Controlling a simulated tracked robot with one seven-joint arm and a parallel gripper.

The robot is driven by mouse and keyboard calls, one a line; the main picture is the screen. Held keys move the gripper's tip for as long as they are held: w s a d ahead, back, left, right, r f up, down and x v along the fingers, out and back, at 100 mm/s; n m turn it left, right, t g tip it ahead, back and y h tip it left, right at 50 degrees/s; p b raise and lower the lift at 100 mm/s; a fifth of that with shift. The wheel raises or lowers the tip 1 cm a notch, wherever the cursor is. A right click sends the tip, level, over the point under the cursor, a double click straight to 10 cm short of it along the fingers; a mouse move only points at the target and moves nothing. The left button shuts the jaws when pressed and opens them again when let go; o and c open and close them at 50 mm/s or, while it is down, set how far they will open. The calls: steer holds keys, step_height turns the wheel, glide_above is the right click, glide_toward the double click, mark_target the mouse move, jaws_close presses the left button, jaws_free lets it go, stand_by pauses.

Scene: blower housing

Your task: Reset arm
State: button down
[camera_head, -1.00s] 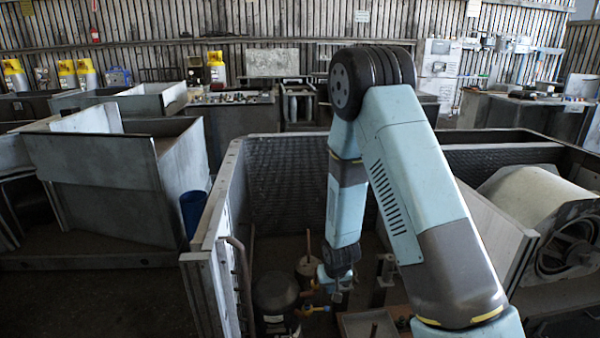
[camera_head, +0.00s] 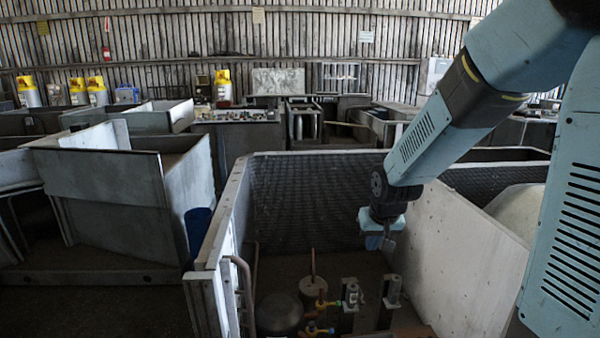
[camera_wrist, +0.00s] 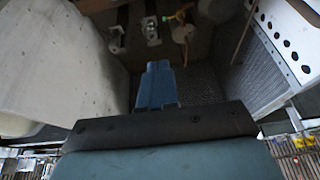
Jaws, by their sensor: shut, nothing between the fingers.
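My gripper (camera_head: 382,243) hangs over the open metal housing (camera_head: 236,205), near its right inner wall and above the fittings on its floor. In the wrist view my gripper (camera_wrist: 158,68) shows as a blue block with its fingers together. It is shut and holds nothing. It touches nothing that I can see. My arm comes in from the upper right of the head view and covers part of the right side.
Inside the housing stand a dark round vessel (camera_head: 278,314), a rusty canister (camera_head: 313,287), colored valves (camera_head: 322,304) and metal fittings (camera_head: 391,292). A pale panel (camera_head: 465,255) rises on the right. Grey metal bins (camera_head: 110,190) and a blue bin (camera_head: 198,228) stand left.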

steer(key=s+d+r, duration=0.2)
steer(key=s+r, duration=0.6)
steer(key=s, duration=0.2)
steer(key=s+d+r+t, duration=0.1)
steer(key=s+d+r, duration=0.2)
steer(key=s+r, duration=0.5)
steer(key=s, duration=0.3)
steer(key=shift+s+d+m, duration=0.15)
steer(key=shift+d+m, duration=0.1)
steer(key=shift+m, duration=0.05)
steer(key=shift+r, duration=0.1)
